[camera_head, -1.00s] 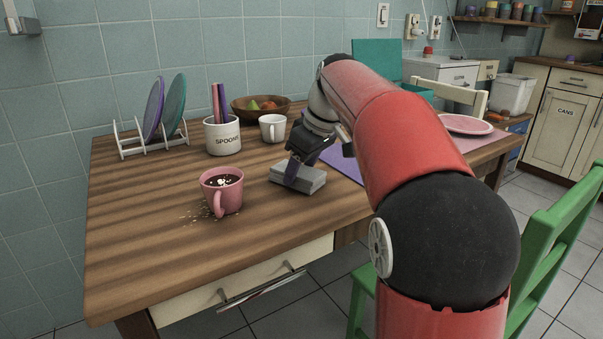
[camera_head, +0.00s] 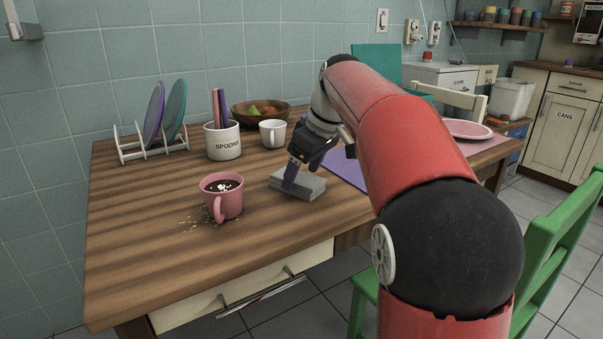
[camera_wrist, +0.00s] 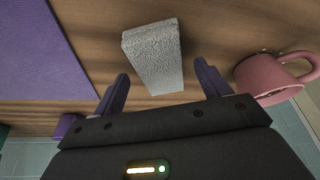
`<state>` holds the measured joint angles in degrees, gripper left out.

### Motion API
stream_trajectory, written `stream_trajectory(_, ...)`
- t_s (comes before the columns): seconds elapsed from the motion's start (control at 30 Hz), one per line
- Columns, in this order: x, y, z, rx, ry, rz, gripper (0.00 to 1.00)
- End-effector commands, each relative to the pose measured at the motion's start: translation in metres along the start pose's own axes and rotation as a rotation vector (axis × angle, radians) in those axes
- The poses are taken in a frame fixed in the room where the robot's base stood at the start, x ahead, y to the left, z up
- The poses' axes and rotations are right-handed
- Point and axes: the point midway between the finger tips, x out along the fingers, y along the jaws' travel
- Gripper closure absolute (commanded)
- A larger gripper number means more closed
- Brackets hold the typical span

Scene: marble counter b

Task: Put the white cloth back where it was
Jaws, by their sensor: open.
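The white cloth looks like a folded, light grey, rough-textured block. It lies on the wooden table (camera_head: 150,235) in the head view (camera_head: 309,187), to the right of the pink mug (camera_head: 222,200). In the wrist view the cloth (camera_wrist: 155,60) lies ahead of my fingers, roughly in line with the gap between them. My gripper (camera_head: 290,177) is low at the cloth, and its fingers partly cover the cloth's left side in the head view. In the wrist view my gripper (camera_wrist: 163,85) has its fingers apart with nothing held. I cannot tell whether a finger touches the cloth.
Crumbs (camera_head: 197,217) lie around the pink mug. A purple mat (camera_head: 345,168) is right of the cloth. A spoon jar (camera_head: 222,141), white mug (camera_head: 273,133), fruit bowl (camera_head: 258,112) and plate rack (camera_head: 153,149) stand behind. The table's front left is clear.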

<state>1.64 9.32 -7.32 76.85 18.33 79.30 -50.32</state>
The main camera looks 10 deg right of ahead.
Motion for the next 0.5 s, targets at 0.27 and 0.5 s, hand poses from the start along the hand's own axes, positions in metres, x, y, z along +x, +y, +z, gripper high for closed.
stream_trajectory(0.27, -0.063, 0.001, -0.001, 0.001, 0.003, 0.004, 0.24)
stream_trajectory(0.5, -0.099, 0.0, -0.001, 0.001, 0.001, 0.001, 0.24)
